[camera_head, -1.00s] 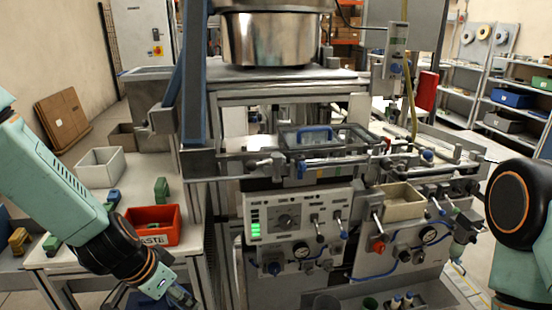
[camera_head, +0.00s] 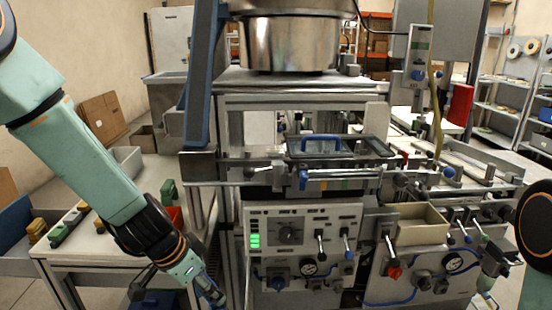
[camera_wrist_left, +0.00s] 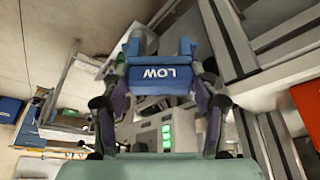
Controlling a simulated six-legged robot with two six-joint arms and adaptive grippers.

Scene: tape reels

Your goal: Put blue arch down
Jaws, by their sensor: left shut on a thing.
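The blue arch (camera_wrist_left: 160,80), a block marked LOW, is between the fingers of my left gripper (camera_wrist_left: 158,92) in the left wrist view. The fingers are shut on its two sides. In the head view my left gripper (camera_head: 210,292) points down at the lower edge, left of the machine's front panel. The arch is hard to make out there. My right gripper is out of view; only part of my right arm shows at the right edge.
The machine with its control panel (camera_head: 290,235) fills the middle. A beige open bin (camera_head: 421,228) sits on its right.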

